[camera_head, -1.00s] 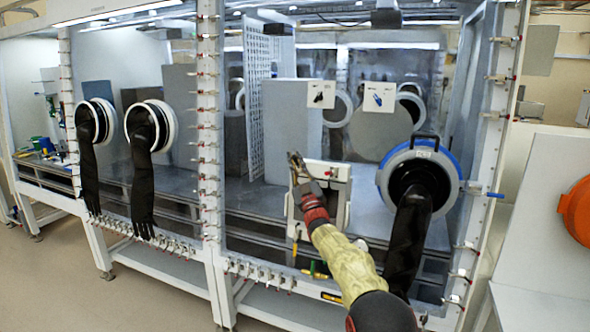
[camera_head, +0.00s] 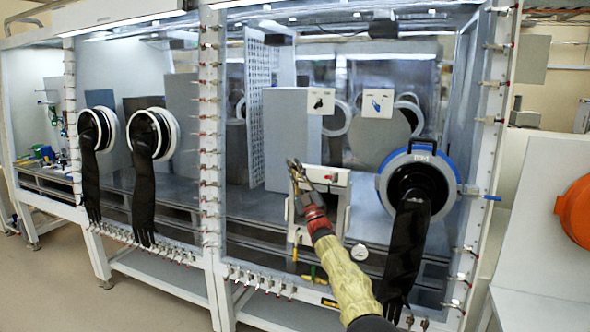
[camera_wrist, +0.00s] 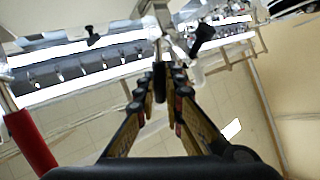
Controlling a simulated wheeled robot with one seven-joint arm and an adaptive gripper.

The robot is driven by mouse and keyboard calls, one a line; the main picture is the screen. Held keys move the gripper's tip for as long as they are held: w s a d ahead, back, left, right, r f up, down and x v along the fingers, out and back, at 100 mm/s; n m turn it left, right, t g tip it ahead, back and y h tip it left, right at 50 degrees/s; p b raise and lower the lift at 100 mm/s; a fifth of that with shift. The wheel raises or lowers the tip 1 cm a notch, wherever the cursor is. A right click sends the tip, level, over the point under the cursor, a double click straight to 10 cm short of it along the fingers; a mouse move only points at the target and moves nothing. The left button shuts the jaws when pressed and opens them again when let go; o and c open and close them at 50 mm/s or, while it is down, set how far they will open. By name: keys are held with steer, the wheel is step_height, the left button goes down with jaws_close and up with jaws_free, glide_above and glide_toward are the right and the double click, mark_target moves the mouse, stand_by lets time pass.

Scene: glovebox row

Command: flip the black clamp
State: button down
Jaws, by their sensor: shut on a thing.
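My gripper (camera_head: 293,166) is raised in front of the glovebox window in the head view, left of the blue-rimmed port. In the wrist view my gripper (camera_wrist: 166,76) has its two fingers nearly together at the tips. A dark, narrow piece, which looks like the black clamp's handle (camera_wrist: 160,88), lies between them, below a metal bracket (camera_wrist: 160,18). My fingers hide part of it. I cannot make out this clamp in the head view.
A second black handle (camera_wrist: 203,38) stands close right of my fingertips, and another black knob (camera_wrist: 92,38) is farther left. A red cylinder (camera_wrist: 30,145) is at lower left. The blue-rimmed glove port (camera_head: 450,165) with its hanging black glove (camera_head: 403,245) is right of my arm.

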steer(key=shift+f, duration=0.1)
steer(key=c, duration=2)
jaws_free()
steer(key=shift+o, duration=0.6)
steer(key=v, duration=1.2)
steer(key=shift+c, duration=0.2)
